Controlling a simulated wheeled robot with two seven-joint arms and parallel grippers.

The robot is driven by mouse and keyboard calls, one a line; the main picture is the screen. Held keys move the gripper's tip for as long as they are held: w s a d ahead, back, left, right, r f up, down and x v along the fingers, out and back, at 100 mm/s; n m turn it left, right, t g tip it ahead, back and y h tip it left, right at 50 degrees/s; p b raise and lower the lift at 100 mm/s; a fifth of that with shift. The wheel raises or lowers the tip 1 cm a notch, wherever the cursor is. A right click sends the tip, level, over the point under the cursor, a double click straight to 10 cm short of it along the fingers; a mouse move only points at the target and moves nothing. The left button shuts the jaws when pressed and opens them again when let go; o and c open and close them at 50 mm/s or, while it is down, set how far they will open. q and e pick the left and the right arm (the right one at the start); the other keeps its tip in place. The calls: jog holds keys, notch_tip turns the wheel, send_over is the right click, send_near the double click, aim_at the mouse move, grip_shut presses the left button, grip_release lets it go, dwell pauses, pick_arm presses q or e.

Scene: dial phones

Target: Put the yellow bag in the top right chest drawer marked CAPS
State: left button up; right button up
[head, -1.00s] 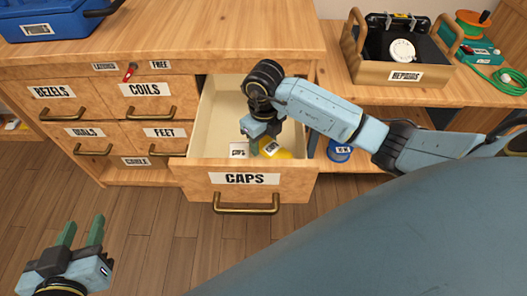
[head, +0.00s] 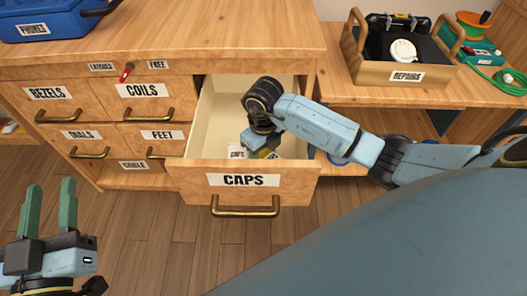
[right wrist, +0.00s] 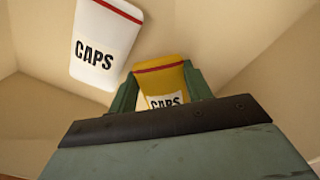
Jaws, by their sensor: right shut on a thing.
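The drawer marked CAPS (head: 190,178) is pulled open at the right end of the chest. My right gripper (head: 262,152) is down inside it, shut on the yellow bag (right wrist: 162,82), which carries a red stripe and a CAPS label. A white bag marked CAPS (right wrist: 98,45) lies in the drawer next to the yellow one. My left gripper (head: 50,190) is open and empty above the floor at lower left.
Closed drawers marked BEZELS, COILS (head: 145,92), DIALS and FEET fill the chest's left side. A red key-like switch (head: 127,70) sits between LATCHED and FREE. A wooden REPAIRS tray (head: 390,72) with a black phone stands on the bench at right. A blue toolbox (head: 50,20) is on top.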

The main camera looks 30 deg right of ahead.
aim_at(264, 152)
pick_arm(q)
jog(key=shift+r, duration=0.1)
pick_arm(e)
jog(key=shift+f, duration=0.1)
jog(key=o, duration=0.7)
pick_arm(q)
jog(key=shift+r, duration=0.1)
pick_arm(e)
notch_tip(264, 152, up, 3)
jog(key=shift+p, duration=0.7)
pick_arm(q)
notch_tip(264, 152, down, 10)
jog(key=s+a+f+g+y+p, duration=0.1)
jog(key=s+a+g+y+p, duration=0.15)
jog(key=g, duration=0.45)
pick_arm(e)
notch_tip(264, 152, up, 3)
jog(key=shift+r+b, duration=0.1)
jog(key=shift+b, duration=0.4)
pick_arm(q)
jog(key=s+a+f+n+g+y+p, duration=0.1)
jog(key=s+a+f+g+y+p, duration=0.1)
jog(key=s+a+f+g, duration=0.2)
jog(key=shift+s+a+f+g, duration=0.15)
jog(key=shift+s+f+g, duration=1.25)
jog(key=shift+s, duration=1)
pick_arm(e)
jog(key=shift+r, duration=3.05)
